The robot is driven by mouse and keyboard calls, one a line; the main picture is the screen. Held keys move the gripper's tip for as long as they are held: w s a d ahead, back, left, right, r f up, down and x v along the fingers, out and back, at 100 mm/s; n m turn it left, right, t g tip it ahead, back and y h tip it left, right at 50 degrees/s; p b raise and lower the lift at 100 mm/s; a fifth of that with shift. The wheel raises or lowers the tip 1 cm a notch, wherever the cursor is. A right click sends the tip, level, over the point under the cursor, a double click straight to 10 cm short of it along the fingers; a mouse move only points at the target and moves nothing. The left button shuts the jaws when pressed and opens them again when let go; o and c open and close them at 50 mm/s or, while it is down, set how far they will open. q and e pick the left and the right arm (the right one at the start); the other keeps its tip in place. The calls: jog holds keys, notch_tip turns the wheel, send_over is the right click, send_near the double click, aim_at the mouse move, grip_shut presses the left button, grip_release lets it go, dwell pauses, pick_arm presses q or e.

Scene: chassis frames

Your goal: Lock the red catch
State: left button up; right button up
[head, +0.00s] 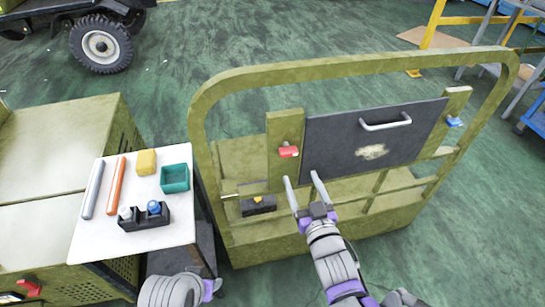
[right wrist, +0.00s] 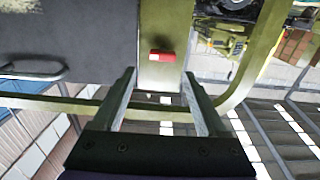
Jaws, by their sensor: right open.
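The red catch (head: 288,151) sits on the left green post beside the dark panel (head: 340,150). In the right wrist view the red catch (right wrist: 162,56) lies crosswise on the post, with a pale part at its left end. My right gripper (head: 303,183) is open and empty, just below the catch in the head view. In the right wrist view its fingers (right wrist: 158,75) stand apart on either side of the post's line, with the catch beyond the tips. I see no contact with the catch. Part of my left arm shows at the bottom, but its jaws do not.
A blue catch (head: 454,122) is on the right post. The panel has a metal handle (head: 386,124). A green tubular frame (head: 350,68) arches around it. A white-topped stand (head: 130,236) at left holds tools and a teal bin (head: 175,178).

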aim_at(290, 155)
jog(key=x, duration=1.1)
jog(key=shift+a+r, duration=0.1)
jog(key=shift+a, duration=0.1)
jog(key=shift+s, duration=0.1)
jog(key=c, duration=1.1)
